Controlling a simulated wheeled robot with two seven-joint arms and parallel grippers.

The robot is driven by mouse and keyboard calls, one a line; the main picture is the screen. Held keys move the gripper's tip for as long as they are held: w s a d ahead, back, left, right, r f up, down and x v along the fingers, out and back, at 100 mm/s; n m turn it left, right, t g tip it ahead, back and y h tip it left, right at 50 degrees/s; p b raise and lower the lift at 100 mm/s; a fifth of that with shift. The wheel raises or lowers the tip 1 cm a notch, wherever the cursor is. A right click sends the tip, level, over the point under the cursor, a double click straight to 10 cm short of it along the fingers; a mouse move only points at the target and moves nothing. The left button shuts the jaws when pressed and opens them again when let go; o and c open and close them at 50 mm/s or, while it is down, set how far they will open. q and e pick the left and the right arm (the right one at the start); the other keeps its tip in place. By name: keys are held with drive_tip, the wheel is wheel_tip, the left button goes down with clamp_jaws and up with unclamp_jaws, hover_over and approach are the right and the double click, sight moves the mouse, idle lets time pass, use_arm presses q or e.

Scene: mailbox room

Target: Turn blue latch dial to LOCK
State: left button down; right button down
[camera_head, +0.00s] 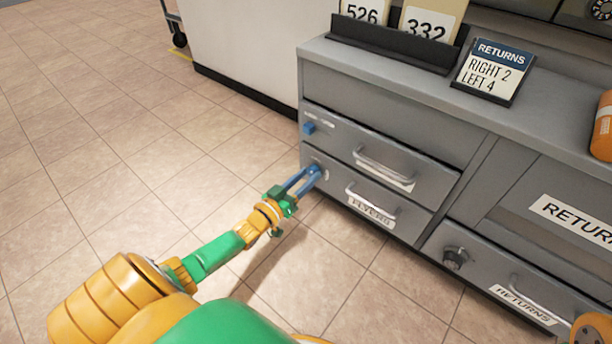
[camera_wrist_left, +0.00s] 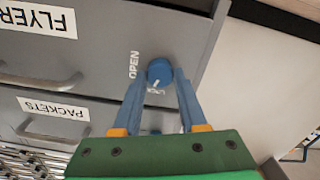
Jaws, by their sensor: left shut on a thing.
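The blue latch dial (camera_wrist_left: 160,72) is on the grey front of the flyers drawer, at its left end in the head view. In the left wrist view, which is turned upside down, an OPEN label (camera_wrist_left: 134,64) is beside it, and a short pale mark shows on the dial's face. My left gripper (camera_head: 312,175) has its blue fingers closed on the dial, one on each side, in the left wrist view (camera_wrist_left: 162,80). In the head view the fingers mostly hide the dial. My right gripper is not in view.
Another blue dial (camera_head: 309,127) is on the drawer above. Drawer handles (camera_head: 384,168) stick out to the right. A dark knob (camera_head: 455,257) is on the returns drawer. A returns sign (camera_head: 494,70) and an orange object (camera_head: 602,127) stand on the cabinet top. The tiled floor left is clear.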

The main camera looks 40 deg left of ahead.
use_arm(q)
drive_tip(key=shift+n, duration=1.7)
drive_tip(key=shift+c, duration=2.2)
unclamp_jaws()
